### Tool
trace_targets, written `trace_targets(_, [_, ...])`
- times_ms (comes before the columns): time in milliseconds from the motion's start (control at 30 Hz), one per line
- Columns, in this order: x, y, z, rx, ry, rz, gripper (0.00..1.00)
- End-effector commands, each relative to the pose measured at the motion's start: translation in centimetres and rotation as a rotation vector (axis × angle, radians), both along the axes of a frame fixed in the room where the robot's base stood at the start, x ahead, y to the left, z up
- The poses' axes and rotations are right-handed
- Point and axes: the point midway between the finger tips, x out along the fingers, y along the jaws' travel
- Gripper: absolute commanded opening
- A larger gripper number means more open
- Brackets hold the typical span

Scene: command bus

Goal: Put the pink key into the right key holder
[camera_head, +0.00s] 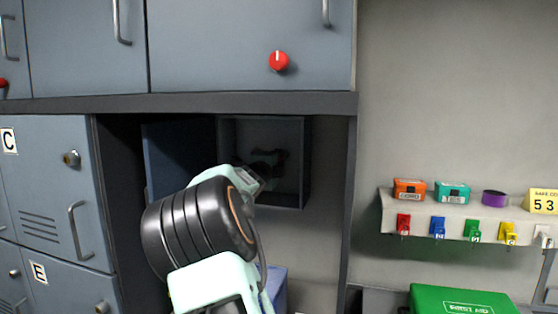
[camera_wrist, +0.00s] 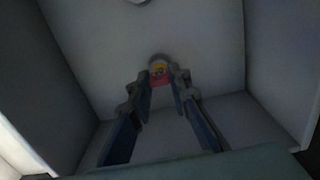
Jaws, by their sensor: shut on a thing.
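A small pink-red thing (camera_wrist: 159,79) with a yellow part shows between the fingertips of my gripper (camera_wrist: 162,74) in the wrist view. It looks like the pink key, but it is dim and small. My gripper is shut on it, inside a grey box-like compartment, in front of a pale round fitting (camera_wrist: 159,60) on the back wall. In the head view my gripper (camera_head: 267,161) is a dark shape in the open cubby (camera_head: 302,190); the key cannot be made out there. A wall rack (camera_head: 388,212) at right holds red, blue, green, yellow and white tags in a row.
Grey lockers (camera_head: 50,190) stand left of the cubby, and a cabinet with a red knob (camera_head: 278,61) is above it. The cubby walls surround my gripper closely. A green first aid box (camera_head: 463,299) is below the rack. The wall between cubby and rack is bare.

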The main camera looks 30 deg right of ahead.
Motion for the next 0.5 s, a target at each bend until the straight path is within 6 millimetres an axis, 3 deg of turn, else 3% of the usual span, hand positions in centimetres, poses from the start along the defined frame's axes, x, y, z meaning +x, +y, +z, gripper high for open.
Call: trace_targets(500, [0.49, -0.51, 0.05, 0.000, 0.000, 0.000, 0.00])
